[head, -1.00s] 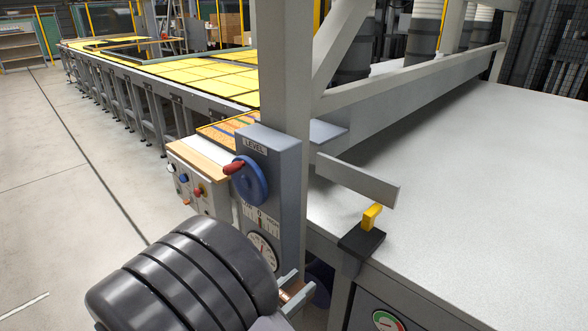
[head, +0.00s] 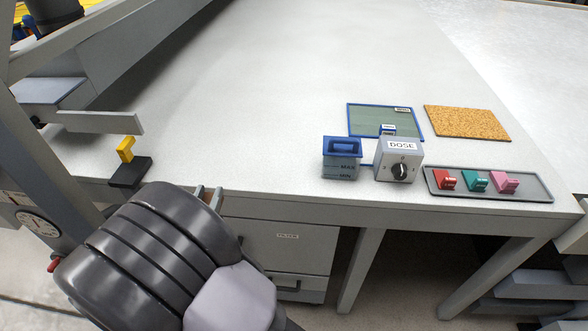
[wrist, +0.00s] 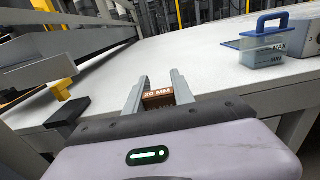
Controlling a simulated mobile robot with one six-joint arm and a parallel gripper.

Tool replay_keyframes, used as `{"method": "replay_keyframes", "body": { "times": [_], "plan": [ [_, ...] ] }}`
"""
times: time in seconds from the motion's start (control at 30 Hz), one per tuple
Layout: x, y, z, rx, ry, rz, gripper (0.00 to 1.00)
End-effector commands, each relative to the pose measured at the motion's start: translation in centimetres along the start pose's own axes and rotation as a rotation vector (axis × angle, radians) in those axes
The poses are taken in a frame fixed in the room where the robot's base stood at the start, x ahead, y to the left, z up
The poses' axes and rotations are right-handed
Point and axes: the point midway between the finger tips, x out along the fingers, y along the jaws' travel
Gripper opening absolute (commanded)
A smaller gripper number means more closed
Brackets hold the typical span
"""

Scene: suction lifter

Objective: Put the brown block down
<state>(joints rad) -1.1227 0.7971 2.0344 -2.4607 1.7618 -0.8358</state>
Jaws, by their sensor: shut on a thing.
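The brown block (wrist: 158,97), marked 20 MM, sits between the two fingers of my gripper (wrist: 158,90) in the wrist view. My gripper is shut on it. In the head view the fingertips of my gripper (head: 208,196) show just past my dark arm, at the front edge of the white table (head: 270,110). The block itself is mostly hidden there by my arm. I cannot tell the exact height of the block against the table top.
On the table's right stand a blue-lidded container (head: 341,167), a DOSE box (head: 399,160), a green mat (head: 375,119), a cork mat (head: 467,123) and a grey tray (head: 535,189) with red, teal and pink pieces. A yellow stop on a black clamp (head: 130,172) is at left. The table's middle is clear.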

Motion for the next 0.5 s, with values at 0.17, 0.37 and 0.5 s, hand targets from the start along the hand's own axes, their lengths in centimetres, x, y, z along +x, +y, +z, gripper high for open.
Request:
{"method": "replay_keyframes", "body": {
  "times": [0.17,0.37,0.5],
  "plan": [
    [3.7,1.1,-0.8,0.002,-0.001,0.006,0.00],
    [10.7,2.6,-1.5,0.002,-0.002,0.005,0.00],
    [14.2,3.5,-1.7,0.001,-0.002,0.007,0.00]
  ]
}}
